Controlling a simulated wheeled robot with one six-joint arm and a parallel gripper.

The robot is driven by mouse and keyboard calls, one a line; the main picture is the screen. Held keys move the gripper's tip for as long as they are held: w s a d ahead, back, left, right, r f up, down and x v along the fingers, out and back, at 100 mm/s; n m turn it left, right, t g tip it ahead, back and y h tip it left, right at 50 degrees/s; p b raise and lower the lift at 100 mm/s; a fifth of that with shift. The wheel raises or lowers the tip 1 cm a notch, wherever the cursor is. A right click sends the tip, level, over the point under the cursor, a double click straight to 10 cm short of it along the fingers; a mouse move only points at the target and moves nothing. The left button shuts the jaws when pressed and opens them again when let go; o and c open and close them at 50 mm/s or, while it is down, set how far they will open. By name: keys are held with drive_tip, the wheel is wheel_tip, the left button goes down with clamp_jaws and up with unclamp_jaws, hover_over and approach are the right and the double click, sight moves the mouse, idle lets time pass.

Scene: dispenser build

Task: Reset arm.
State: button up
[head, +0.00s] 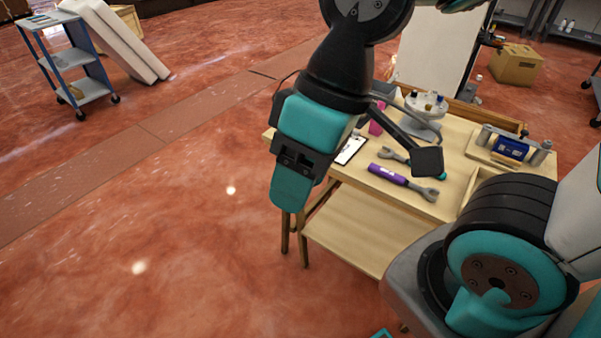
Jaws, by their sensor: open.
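My gripper (293,172) hangs at the end of my teal and black arm in the middle of the head view. It points down in front of the left end of the wooden workbench (345,215). The gripper is open, and I see nothing held in it. Its fingers are seen from the outside, so the space between them is largely hidden. A black part of my arm reaches over the bench top to the right of the gripper.
The bench holds a purple-handled wrench (388,174), a clipboard (351,149), a pink cup (377,122), a white round stand (425,105) and a blue device (511,147). A blue cart (75,60) stands far left. Red floor left of the bench is clear.

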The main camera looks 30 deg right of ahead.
drive_tip(key=shift+s+a, duration=0.1)
wheel_tip(320, 180, up, 7)
drive_tip(key=p, duration=0.6)
drive_tip(key=shift+f+p, duration=0.2)
drive_tip(key=shift+p, duration=0.1)
